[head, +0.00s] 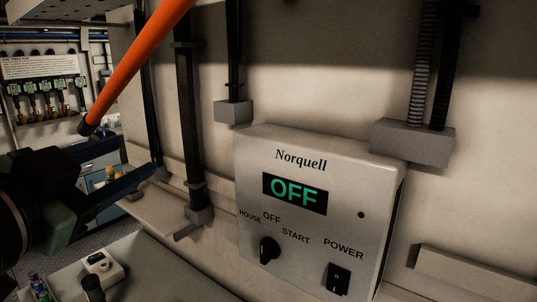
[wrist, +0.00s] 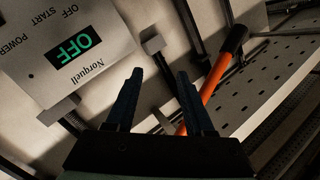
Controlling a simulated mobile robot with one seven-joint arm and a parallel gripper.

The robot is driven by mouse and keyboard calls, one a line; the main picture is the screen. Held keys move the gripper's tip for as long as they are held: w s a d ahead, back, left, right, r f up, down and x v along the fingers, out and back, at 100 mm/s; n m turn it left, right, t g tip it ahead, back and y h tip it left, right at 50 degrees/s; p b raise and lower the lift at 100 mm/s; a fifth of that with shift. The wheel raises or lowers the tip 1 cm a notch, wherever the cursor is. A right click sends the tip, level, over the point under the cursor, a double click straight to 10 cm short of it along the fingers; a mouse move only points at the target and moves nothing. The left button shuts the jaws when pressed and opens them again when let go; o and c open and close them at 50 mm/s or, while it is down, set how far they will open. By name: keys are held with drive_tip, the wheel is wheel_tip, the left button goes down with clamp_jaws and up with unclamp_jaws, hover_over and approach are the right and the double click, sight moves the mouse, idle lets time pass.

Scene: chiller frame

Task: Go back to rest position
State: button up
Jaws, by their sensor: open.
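My gripper (head: 148,174) comes in from the left edge of the head view, in front of the wall and left of the control box. In the wrist view my gripper (wrist: 158,72) has its two dark fingers spread apart with nothing between them. The grey Norquell control box (head: 255,180) is on the wall, and its display (head: 295,194) reads OFF in green. It has a black knob (head: 269,250) and a black power rocker (head: 338,280). The box shows upside down in the wrist view (wrist: 105,75), apart from the fingers.
An orange bar (head: 140,62) with a black end slants above my gripper, and it passes behind the right finger in the wrist view (wrist: 213,80). Black conduits (head: 188,110) run down the wall. A white socket-like device (head: 103,266) lies on the grey surface below.

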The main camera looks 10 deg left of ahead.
drive_tip(key=w+d+f+n, duration=0.2)
drive_tip(key=w+d+f, duration=0.1)
drive_tip(key=d, duration=0.5)
drive_tip(key=w+d+f+n+h, duration=0.1)
drive_tip(key=w+d+f+n, duration=0.1)
drive_tip(key=d+f, duration=0.3)
drive_tip(key=w+d+f+n, duration=0.2)
drive_tip(key=w+d+f, duration=0.2)
drive_tip(key=d, duration=0.9)
drive_tip(key=shift+d+f, duration=0.1)
drive_tip(key=shift+d, duration=0.05)
drive_tip(key=s+r+t, duration=0.5)
drive_tip(key=s+r, duration=0.1)
drive_tip(key=r, duration=0.7)
drive_tip(key=s+a+r+t, duration=0.1)
drive_tip(key=s+r+t, duration=0.4)
drive_tip(key=r, duration=0.7)
drive_tip(key=shift+s+a+r, duration=0.15)
drive_tip(key=shift+s+r, duration=0.25)
drive_tip(key=shift+s, duration=0.55)
